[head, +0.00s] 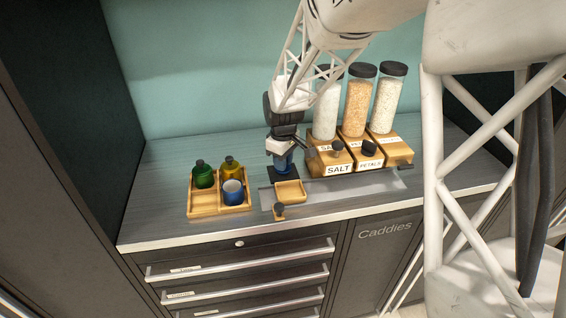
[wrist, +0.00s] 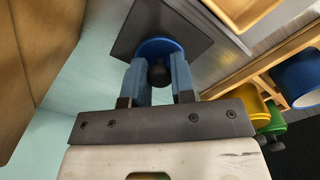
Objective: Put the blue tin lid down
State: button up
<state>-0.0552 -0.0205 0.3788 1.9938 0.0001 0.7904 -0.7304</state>
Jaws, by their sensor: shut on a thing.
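My gripper (head: 283,163) points down at the counter and is shut on the blue tin lid. In the wrist view my fingers (wrist: 158,85) stand on either side of the lid's black knob, with the round blue lid (wrist: 150,46) beyond it. A dark square pad (wrist: 198,38) lies under the lid; it also shows in the head view (head: 284,174). The lid is at or just above the pad; I cannot tell whether they touch. The open blue tin (head: 233,194) stands in the front right compartment of a wooden caddy (head: 204,210).
The caddy also holds a green tin (head: 203,176) and a yellow tin (head: 231,168), both with dark knobs. A small wooden tray (head: 290,192) is in front of the pad. Tall jars (head: 357,105) in wooden dispensers stand to the right. Counter left of the caddy is clear.

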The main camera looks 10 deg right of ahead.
jog(key=shift+f, duration=0.3)
jog(key=shift+f, duration=0.1)
jog(key=o, duration=0.9)
notch_tip(320, 180, up, 12)
dwell(0.5)
dwell(0.3)
jog(key=shift+s, duration=0.1)
